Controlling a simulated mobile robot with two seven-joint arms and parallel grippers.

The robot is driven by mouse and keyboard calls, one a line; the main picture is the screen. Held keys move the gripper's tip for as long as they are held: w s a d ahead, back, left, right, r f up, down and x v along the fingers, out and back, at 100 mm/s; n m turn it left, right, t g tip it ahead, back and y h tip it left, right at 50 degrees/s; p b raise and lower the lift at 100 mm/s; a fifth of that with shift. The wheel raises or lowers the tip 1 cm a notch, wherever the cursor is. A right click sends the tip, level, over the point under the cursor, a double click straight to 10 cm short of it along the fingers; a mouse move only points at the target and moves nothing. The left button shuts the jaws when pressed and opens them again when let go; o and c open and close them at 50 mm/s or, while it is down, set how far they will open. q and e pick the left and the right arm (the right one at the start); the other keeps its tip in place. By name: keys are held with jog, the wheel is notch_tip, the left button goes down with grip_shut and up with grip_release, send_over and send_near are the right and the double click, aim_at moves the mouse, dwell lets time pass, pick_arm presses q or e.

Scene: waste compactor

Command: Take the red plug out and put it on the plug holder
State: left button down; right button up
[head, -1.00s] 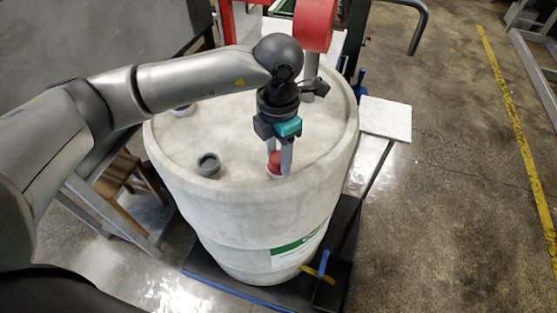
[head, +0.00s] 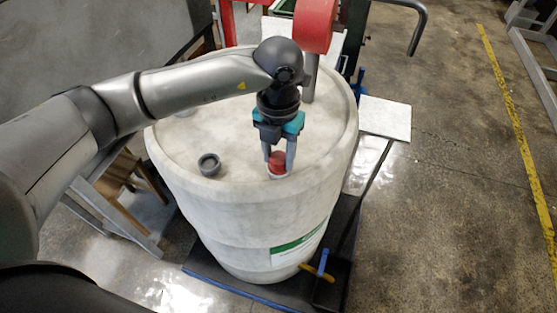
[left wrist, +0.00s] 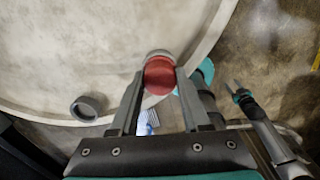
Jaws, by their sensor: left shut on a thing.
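The red plug (head: 277,160) sits in a light collar near the front edge of the white drum's (head: 235,215) top. My left gripper (head: 278,168) points down from above with one finger on each side of the plug, shut on it. In the left wrist view the red plug (left wrist: 160,76) lies between the tips of the left gripper (left wrist: 160,84), with the pale collar showing just beyond it. A small white square plate on a stand (head: 385,118) is to the right of the drum; I cannot tell if it is the plug holder.
A grey open collar (head: 209,164) stands on the drum top to the left of the plug. A wooden stool (head: 130,182) is at left.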

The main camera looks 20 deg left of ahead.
pick_arm(q)
jog(key=n+p, duration=0.1)
jog(key=n, duration=0.2)
jog(key=shift+n, duration=1.1)
jog(key=n+p, duration=0.1)
jog(key=n, duration=0.1)
jog(key=shift+n, duration=0.3)
jog(key=shift+n+p, duration=0.6)
jog(key=shift+n, duration=0.6)
jog(key=shift+c, duration=1.4)
grip_release()
jog(key=shift+c, duration=0.3)
